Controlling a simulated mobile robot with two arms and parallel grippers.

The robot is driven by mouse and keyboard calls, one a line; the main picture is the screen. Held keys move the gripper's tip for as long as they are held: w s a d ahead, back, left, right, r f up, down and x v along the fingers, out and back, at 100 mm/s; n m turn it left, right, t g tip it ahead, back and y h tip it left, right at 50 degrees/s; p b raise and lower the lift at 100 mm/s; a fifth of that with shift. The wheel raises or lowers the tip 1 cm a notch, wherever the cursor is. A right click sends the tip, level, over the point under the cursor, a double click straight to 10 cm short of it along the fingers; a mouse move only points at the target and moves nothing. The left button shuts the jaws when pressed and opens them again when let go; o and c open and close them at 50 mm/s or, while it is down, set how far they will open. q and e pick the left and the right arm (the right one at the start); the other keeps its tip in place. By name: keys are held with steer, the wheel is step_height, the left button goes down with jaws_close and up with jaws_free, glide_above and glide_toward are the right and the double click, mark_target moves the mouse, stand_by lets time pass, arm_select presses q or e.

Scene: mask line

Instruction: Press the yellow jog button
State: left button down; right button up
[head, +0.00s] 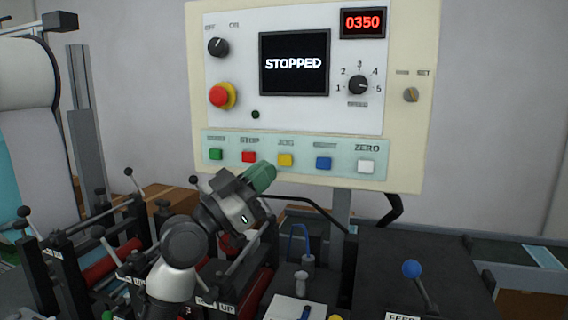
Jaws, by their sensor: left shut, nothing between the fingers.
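The yellow jog button (286,160) sits under the label JOG on the pale green strip of the control panel (410,130). A red button (249,157) is to its left and a blue button (323,163) to its right. My left gripper (264,174) is shut and empty, its green fingers pointing up and right. The fingertips appear just below and left of the yellow button. The button face is visible; I cannot tell whether the tips touch the panel. My right gripper is not in view.
The screen (294,63) reads STOPPED and the red counter (362,22) reads 0350. A red emergency knob (219,96), a green button (216,154) and a white button (366,166) are also on the panel. A blue-knobbed lever (413,270) stands lower right, with rollers and levers lower left.

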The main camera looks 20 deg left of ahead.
mark_target(285, 160)
arm_select(q)
steer(key=w+b, duration=0.2)
steer(key=w, duration=0.4)
steer(key=shift+w+d, duration=0.1)
stand_by(1.3)
steer(key=shift+b, duration=0.3)
steer(key=shift+w+b, duration=0.4)
steer(key=shift+b, duration=0.05)
stand_by(0.4)
